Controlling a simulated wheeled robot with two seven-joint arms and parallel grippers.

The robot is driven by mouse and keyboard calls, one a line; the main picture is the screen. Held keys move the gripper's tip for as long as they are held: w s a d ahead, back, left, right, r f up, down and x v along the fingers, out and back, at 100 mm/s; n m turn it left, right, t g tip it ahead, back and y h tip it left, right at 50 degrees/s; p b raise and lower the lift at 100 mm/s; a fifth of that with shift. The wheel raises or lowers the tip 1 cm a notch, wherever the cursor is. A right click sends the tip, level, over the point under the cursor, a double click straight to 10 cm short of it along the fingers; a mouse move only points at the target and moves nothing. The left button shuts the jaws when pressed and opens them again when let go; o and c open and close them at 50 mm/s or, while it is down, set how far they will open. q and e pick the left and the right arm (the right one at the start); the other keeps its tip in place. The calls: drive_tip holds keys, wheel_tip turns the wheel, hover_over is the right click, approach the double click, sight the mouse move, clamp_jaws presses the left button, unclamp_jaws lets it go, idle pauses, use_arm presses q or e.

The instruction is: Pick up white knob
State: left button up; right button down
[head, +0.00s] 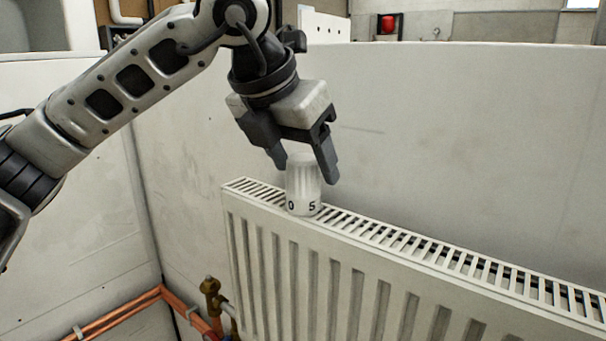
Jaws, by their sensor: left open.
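The white knob (303,188) stands upright on the top grille of the white radiator (400,238), near its left end. It is ribbed, and the figures 0 and 5 show near its base. My left gripper (306,172) is open and points down at the knob from above. Its fingertips are level with the upper part of the knob, one on each side in the picture. I cannot tell whether either finger touches it. My right gripper is not in view.
A brass valve (211,297) and copper pipes (120,313) are at the lower left, below the radiator's end. A pale wall panel (440,130) rises behind the radiator. The grille to the right of the knob is clear.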

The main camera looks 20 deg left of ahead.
use_arm(q)
drive_tip(key=shift+x, duration=1.35)
drive_tip(key=c, duration=1.2)
